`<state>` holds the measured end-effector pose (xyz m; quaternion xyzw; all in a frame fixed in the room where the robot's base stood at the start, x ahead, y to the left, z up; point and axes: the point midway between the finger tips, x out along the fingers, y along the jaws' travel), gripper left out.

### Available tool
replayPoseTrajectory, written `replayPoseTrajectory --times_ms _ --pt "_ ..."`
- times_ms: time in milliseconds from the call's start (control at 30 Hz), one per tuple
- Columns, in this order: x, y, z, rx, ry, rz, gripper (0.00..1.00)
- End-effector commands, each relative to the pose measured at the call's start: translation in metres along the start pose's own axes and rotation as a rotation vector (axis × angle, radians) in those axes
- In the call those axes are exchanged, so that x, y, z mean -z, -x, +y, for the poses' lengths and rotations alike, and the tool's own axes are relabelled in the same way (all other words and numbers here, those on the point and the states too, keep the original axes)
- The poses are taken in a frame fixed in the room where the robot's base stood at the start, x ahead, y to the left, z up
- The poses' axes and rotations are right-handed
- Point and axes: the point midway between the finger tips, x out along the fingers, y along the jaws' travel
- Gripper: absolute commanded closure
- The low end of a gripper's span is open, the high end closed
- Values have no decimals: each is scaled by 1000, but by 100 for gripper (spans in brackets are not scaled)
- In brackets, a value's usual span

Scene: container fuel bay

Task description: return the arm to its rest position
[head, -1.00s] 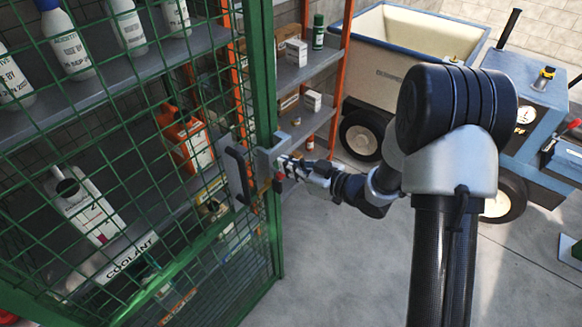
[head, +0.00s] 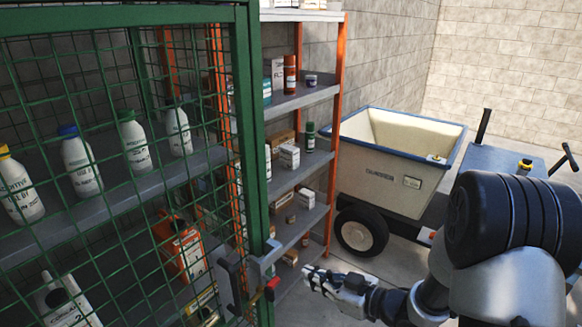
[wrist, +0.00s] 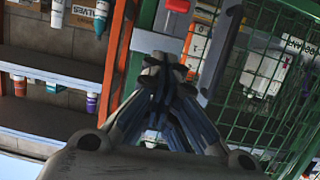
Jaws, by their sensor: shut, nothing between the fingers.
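My gripper (head: 310,279) is at the lower middle of the head view, just right of the green mesh cage's latch. It is shut with nothing in it, and its closed fingers (wrist: 163,68) show in the wrist view. The grey latch with its handle (head: 262,262) is on the cage's corner post, and a red piece (head: 272,284) sits on it. A small gap shows between the fingertips and the latch in the head view. My arm reaches in from the lower right, and its base is out of view.
The green mesh cage (head: 250,130) holds bottles and an orange jug (head: 180,246). Behind it stands an orange-post shelf (head: 338,110) with boxes and cans. A cream cart (head: 385,180) with a black wheel stands right of the shelf. Some floor shows below the cart.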

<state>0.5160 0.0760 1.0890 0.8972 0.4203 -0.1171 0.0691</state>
Motion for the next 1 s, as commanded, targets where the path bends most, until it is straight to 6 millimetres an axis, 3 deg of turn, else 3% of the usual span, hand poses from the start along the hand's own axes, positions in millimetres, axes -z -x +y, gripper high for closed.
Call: replayPoseTrajectory --times_ms 167,300,467,567,700,800,1000 --pt "25 15 41 -201 93 -164 100" --pt "52 55 72 -433 113 -336 100" --pt "79 118 74 -658 35 -496 100" --pt "88 159 55 -758 -60 -578 100" --pt "89 208 3 -826 -238 -676 100" --pt "85 234 -46 -817 -372 -732 100" --pt "74 258 -130 -722 -558 -810 100"
